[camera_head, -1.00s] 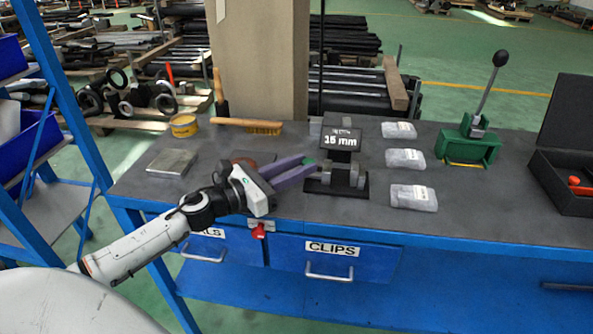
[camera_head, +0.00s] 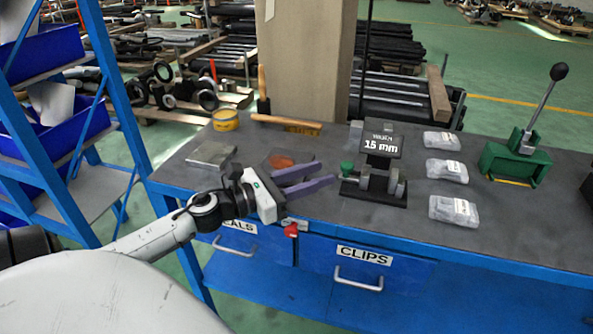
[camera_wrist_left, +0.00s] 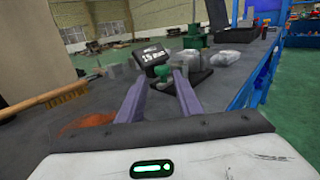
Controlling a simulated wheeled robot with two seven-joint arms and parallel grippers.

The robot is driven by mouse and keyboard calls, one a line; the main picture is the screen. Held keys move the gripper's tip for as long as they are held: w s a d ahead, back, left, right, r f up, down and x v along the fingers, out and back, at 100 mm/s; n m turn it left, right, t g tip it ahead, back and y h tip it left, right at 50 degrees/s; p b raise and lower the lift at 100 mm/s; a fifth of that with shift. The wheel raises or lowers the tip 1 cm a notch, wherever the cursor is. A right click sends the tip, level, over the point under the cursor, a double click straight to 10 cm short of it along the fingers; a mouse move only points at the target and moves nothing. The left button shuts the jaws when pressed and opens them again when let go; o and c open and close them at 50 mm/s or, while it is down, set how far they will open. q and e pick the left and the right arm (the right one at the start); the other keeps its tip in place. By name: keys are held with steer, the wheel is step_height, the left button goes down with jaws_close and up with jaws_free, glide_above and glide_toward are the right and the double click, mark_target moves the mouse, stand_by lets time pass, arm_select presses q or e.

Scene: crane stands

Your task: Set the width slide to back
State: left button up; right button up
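The gauge device (camera_head: 375,187) stands on the dark bench with a tilted black display (camera_head: 381,139) that appears to read 15 mm. A green knob (camera_head: 347,168) sticks out on its left side. My left gripper (camera_head: 327,173) has two purple fingers spread apart and is empty. Its tips are a short way left of the knob, with a visible gap. In the left wrist view, the knob (camera_wrist_left: 163,72) appears between the fingertips, beyond them. The display (camera_wrist_left: 153,57) shows behind it. Which part is the width slide is unclear. My right gripper is not in view.
Several clear bags (camera_head: 447,169) lie right of the device, with a green lever press (camera_head: 517,160) beyond. The CLIPS drawer (camera_head: 363,270) is below the bench edge.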

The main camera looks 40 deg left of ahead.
arm_select(q)
steer(key=v, duration=0.4)
steer(key=shift+s+a, duration=0.15)
steer(key=shift+s, duration=0.15)
steer(key=shift+s+a, duration=0.1)
steer(key=shift+s, duration=0.15)
